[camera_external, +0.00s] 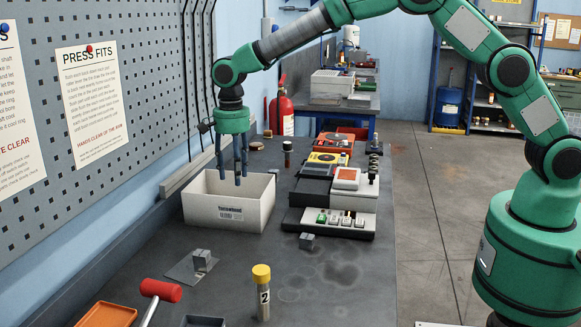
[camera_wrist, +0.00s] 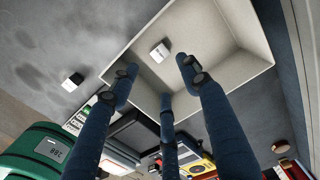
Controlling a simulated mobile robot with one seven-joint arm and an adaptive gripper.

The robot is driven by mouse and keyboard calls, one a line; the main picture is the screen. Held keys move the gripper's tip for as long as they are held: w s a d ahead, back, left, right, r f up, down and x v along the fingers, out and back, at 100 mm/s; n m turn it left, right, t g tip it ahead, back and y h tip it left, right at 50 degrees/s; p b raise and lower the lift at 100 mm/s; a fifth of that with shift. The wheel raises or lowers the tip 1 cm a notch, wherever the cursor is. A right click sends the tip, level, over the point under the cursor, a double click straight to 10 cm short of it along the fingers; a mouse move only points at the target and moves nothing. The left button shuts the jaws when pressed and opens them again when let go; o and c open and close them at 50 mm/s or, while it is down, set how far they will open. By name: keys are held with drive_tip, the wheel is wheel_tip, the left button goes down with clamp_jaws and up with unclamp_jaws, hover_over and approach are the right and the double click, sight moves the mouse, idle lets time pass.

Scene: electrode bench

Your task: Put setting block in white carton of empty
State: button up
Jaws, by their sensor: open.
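The white carton (camera_external: 262,208) stands open on the bench; in the wrist view its wall (camera_wrist: 236,70) surrounds the area below me. A small pale block (camera_wrist: 159,50) lies on its floor, apart from my fingers; it looks like a setting block. The near wall hides it in the external view. My gripper (camera_external: 237,172) hangs over the carton with its fingers spread and empty, also seen in the wrist view (camera_wrist: 158,85). A small grey block (camera_external: 307,241) lies on the bench right of the carton, and shows in the wrist view (camera_wrist: 72,82).
Another metal block (camera_external: 203,259) sits on a thin plate in front of the carton. A red-headed mallet (camera_external: 160,290), an orange tray (camera_external: 107,315) and a yellow-capped tube (camera_external: 262,290) stand nearer. Switch box and instruments (camera_external: 335,222) crowd the carton's right. The pegboard wall is left.

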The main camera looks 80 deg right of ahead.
drive_tip(key=s+d+r+n+t, duration=0.25)
drive_tip(key=s+r+n, duration=0.65)
drive_tip(key=s+r, duration=1.7)
drive_tip(key=s+n+t, duration=0.3)
drive_tip(key=s+n, duration=0.5)
drive_tip(key=s, duration=2.3)
drive_tip(key=shift+d+f+n, duration=0.2)
drive_tip(key=shift+f+n, duration=0.05)
drive_tip(key=shift+n, duration=0.05)
